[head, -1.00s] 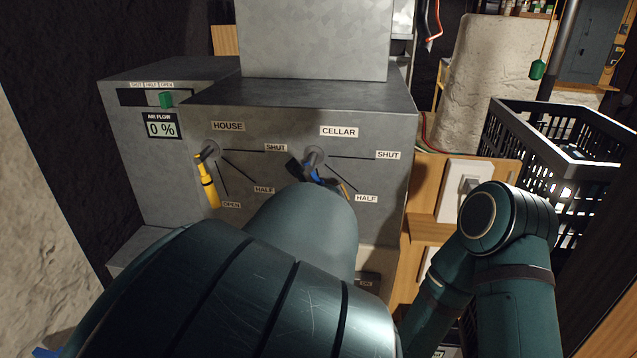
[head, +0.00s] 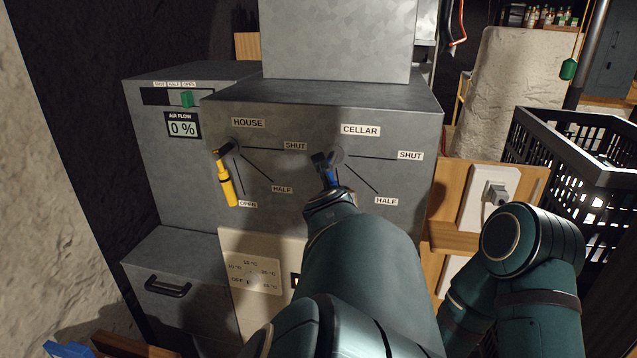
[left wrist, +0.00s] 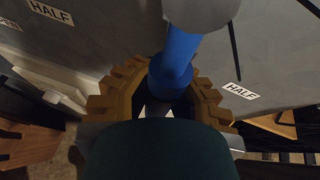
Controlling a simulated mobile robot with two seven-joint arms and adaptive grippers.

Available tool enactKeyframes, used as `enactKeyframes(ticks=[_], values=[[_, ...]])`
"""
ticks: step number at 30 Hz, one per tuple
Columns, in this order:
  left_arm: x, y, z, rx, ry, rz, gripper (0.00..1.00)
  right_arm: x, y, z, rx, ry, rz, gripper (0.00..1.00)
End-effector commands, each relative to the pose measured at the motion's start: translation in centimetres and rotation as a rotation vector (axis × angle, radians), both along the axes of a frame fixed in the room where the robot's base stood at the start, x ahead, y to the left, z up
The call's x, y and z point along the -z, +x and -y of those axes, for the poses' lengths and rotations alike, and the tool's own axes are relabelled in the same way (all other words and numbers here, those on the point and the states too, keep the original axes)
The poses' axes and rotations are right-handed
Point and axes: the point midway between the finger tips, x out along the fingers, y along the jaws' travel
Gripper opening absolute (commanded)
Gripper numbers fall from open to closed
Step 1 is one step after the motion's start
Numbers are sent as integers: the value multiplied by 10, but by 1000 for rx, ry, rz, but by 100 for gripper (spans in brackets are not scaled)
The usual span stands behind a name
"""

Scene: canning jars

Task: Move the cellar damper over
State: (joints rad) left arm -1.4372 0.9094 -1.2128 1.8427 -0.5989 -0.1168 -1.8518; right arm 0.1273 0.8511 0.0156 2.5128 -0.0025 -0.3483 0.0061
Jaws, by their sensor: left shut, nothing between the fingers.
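The cellar damper is a lever on the grey metal box under the CELLAR label. Its blue handle (head: 331,178) hangs downward from the pivot, left of the HALF line. In the left wrist view the blue handle (left wrist: 178,58) comes down toward the tan toothed fingers. My left gripper (left wrist: 160,104) is shut with nothing held, close below the handle's end; whether it touches cannot be told. In the head view my left arm hides its fingers and the cellar's lower marks. My right gripper is not in view.
The house damper with its yellow handle (head: 227,184) points down near OPEN, to the left. The air flow display (head: 183,129) reads 0 %. A black crate (head: 570,125) stands at the right beside a wall socket (head: 494,193). A drawer handle (head: 167,290) sticks out lower left.

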Motion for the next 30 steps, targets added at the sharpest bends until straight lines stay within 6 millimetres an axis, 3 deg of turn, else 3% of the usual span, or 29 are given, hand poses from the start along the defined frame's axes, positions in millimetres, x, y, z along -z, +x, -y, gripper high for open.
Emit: enactKeyframes(ticks=[4,8,9,20,30], values=[[6,-2,-1,-3,7,-11,0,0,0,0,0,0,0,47],[5,-2,-1,-2,6,-9,46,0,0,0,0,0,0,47],[4,-1,-1,-2,5,-8,52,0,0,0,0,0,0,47],[-2,0,-1,-1,-1,-3,52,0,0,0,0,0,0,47],[-52,0,-1,1,-6,-1,52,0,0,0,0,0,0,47]])
